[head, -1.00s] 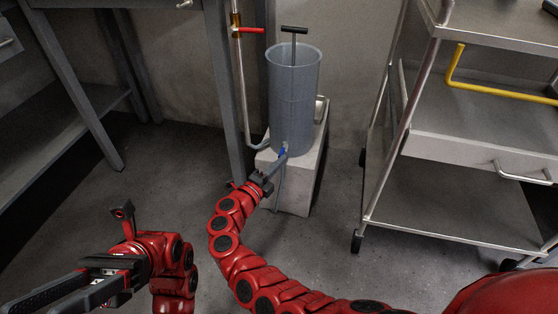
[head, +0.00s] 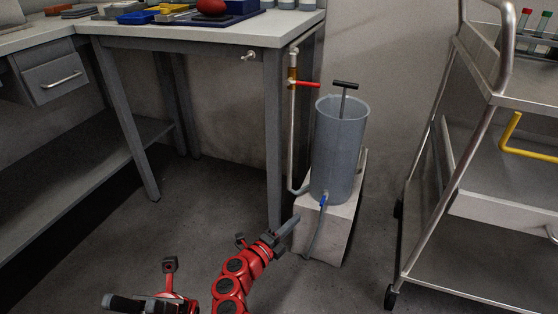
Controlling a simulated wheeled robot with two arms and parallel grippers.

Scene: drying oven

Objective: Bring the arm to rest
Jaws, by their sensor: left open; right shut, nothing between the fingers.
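My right arm comes up from the bottom middle, and its gripper (head: 287,228) is shut and empty, just in front of the left side of a pale block. My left gripper (head: 122,302) is at the bottom left edge of the view, low over the floor, with nothing seen in it. Much of my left arm is cut off by the bottom edge.
A grey cylinder (head: 338,150) with a T-handle and blue tap stands on the pale block (head: 328,237). A pipe with a red valve lever (head: 307,84) runs beside the workbench (head: 200,32). A metal cart (head: 480,210) stands at right. Floor (head: 130,235) is clear at left.

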